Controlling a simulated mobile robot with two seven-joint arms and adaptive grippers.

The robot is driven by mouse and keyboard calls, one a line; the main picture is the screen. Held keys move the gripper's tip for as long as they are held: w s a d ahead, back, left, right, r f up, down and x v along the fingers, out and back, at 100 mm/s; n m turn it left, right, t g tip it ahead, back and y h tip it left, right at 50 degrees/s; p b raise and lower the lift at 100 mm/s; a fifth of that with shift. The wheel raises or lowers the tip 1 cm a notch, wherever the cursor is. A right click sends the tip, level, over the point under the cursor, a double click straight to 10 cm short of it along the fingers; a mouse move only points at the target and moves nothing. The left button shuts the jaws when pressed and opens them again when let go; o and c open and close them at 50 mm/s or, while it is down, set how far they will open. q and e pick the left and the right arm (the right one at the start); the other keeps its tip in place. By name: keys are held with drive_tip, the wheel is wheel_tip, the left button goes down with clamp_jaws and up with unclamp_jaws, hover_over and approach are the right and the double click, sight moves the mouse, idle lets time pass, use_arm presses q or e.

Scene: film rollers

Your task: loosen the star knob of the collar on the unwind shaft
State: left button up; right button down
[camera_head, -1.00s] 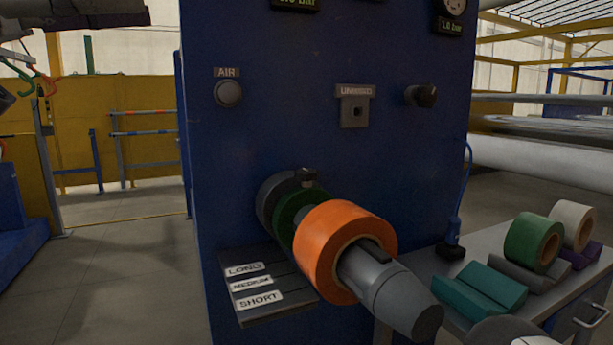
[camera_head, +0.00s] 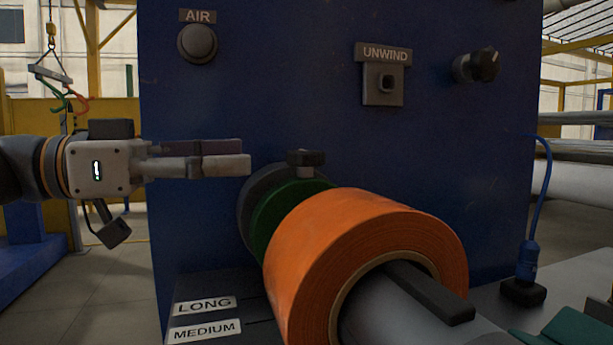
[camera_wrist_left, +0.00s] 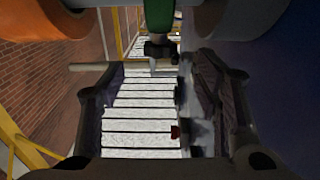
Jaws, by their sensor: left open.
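In the left wrist view, the knob (camera_wrist_left: 160,48) shows between and beyond the open fingers (camera_wrist_left: 162,68). My right gripper is not in view.
The blue cabinet (camera_head: 300,80) rises behind the shaft, with an AIR button (camera_head: 198,43), an UNWIND switch (camera_head: 384,82) and a black knob (camera_head: 476,66). A label rack (camera_head: 235,325) lies below. A blue cable (camera_head: 540,200) hangs at the right.

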sight(305, 151)
use_arm(q)
drive_tip(key=p+x, duration=0.1)
drive_tip(key=x, duration=0.8)
drive_tip(key=shift+d+r, duration=0.1)
drive_tip(key=shift+d, duration=0.15)
drive_tip(key=shift+c, duration=0.6)
drive_tip(key=c, duration=1.1)
